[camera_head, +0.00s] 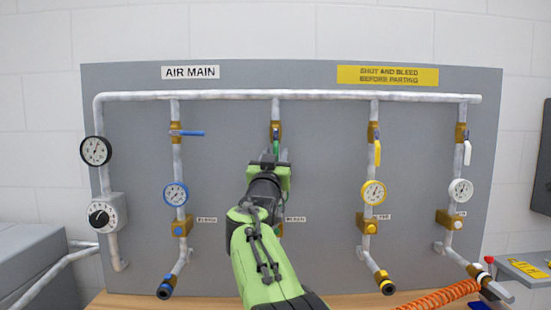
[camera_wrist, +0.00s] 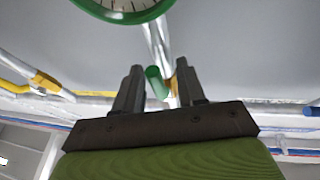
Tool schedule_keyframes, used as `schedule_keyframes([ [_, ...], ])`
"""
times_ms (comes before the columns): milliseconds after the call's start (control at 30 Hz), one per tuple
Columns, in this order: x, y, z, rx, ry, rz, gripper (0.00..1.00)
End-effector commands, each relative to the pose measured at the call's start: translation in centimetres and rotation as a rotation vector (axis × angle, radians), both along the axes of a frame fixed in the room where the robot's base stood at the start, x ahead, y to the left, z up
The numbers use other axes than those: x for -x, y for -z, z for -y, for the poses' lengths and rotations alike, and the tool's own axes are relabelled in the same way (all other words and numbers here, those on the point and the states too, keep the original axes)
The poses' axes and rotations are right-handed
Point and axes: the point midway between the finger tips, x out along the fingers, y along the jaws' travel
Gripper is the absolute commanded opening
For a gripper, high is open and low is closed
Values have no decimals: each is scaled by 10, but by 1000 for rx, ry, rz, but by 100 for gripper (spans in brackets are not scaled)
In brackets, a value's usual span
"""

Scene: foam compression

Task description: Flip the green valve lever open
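The green valve lever (camera_head: 276,146) hangs down along its pipe below a brass valve (camera_head: 275,129), on the middle branch of the panel. My gripper (camera_head: 268,157) is just below it and hides part of that branch. In the wrist view the green lever (camera_wrist: 156,83) shows end-on between the two dark fingers of my gripper (camera_wrist: 158,85). The fingers are apart, with gaps on both sides of the lever. I see no contact; how deep the lever sits between them is unclear.
A blue lever (camera_head: 188,133) sits crosswise on the left branch. A yellow lever (camera_head: 378,152) and a white lever (camera_head: 467,153) hang along the right branches. A horizontal pipe (camera_head: 325,95) runs above. A green-rimmed gauge (camera_wrist: 125,12) is near the fingers in the wrist view.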

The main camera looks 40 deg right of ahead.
Motion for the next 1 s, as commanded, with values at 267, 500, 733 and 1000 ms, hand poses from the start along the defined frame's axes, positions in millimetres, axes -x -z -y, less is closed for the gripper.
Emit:
schedule_keyframes([
  [267,4,2,-5,2,0,2,40],
  [500,37,27,-48,3,-4,1,40],
  [733,73,50,-93,2,-4,1,40],
  [1000,91,60,-115,2,0,1,40],
])
